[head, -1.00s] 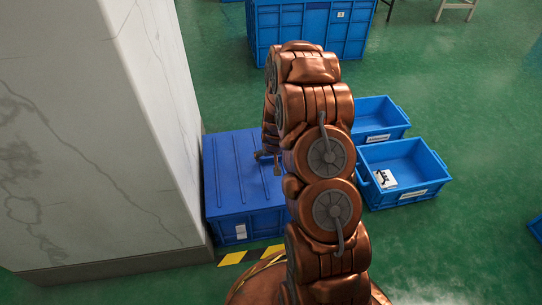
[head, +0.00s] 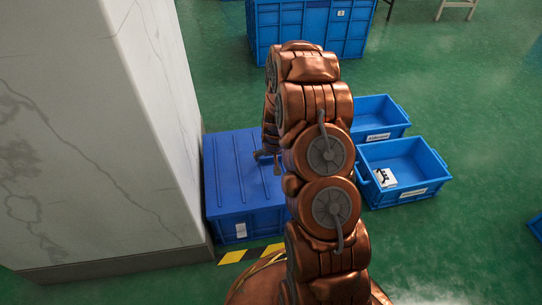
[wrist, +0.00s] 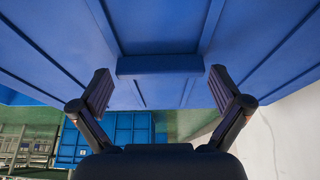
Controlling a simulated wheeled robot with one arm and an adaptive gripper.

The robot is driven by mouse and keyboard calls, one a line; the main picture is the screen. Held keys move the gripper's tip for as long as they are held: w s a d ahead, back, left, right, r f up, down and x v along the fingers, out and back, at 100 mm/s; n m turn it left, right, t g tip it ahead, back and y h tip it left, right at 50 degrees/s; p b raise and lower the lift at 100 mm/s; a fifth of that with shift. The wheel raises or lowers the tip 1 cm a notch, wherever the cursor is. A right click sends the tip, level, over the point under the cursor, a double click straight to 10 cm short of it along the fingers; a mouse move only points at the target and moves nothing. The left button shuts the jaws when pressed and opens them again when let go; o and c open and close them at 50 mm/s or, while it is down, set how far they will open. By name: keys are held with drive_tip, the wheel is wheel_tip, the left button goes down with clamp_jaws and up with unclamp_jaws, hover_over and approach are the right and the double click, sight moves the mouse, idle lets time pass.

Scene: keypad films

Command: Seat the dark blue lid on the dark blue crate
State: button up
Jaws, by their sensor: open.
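The dark blue lid (head: 228,170), with raised ribs, lies over the top of the dark blue crate (head: 265,224) beside the pillar. My arm hides its right part, so I cannot tell whether it sits flush all round. In the wrist view the ribbed lid (wrist: 160,25) fills the upper part, with a raised blue bar (wrist: 160,66) across its middle. My gripper (wrist: 158,88) is open, its two fingers spread to either side of the bar and apart from it. In the head view my gripper (head: 267,162) shows partly behind my arm, over the lid.
A pale marble pillar (head: 95,140) stands close on the left of the crate. Two open blue bins, a rear one (head: 378,137) and a front one (head: 408,194), stand to the right. A large blue container (head: 310,35) is at the back.

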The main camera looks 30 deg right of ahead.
drive_tip(key=v, duration=1.2)
idle(0.3)
drive_tip(key=shift+r, duration=0.1)
idle(0.3)
drive_tip(key=s+a+r+n+g+y+p, duration=0.1)
drive_tip(key=s+a+r+p, duration=0.35)
drive_tip(key=r+p, duration=0.4)
drive_tip(key=s+a+r+n+g+p, duration=0.1)
drive_tip(key=s+a+r+p, duration=0.35)
drive_tip(key=r, duration=0.75)
drive_tip(key=s+a+r+y+p, duration=0.1)
drive_tip(key=s+a+r+p, duration=0.1)
drive_tip(key=a+r+p, duration=0.7)
drive_tip(key=s+a+r+n+g+p, duration=0.1)
drive_tip(key=s+a+r+g+p, duration=0.1)
drive_tip(key=s+r+p, duration=0.6)
drive_tip(key=s+a+r+n+g+p, duration=0.1)
drive_tip(key=s+a+r+g+p, duration=0.1)
drive_tip(key=s+r+p, duration=0.7)
drive_tip(key=s+r, duration=0.5)
drive_tip(key=r, duration=0.7)
drive_tip(key=shift+r+n, duration=0.25)
drive_tip(key=shift+n, duration=0.05)
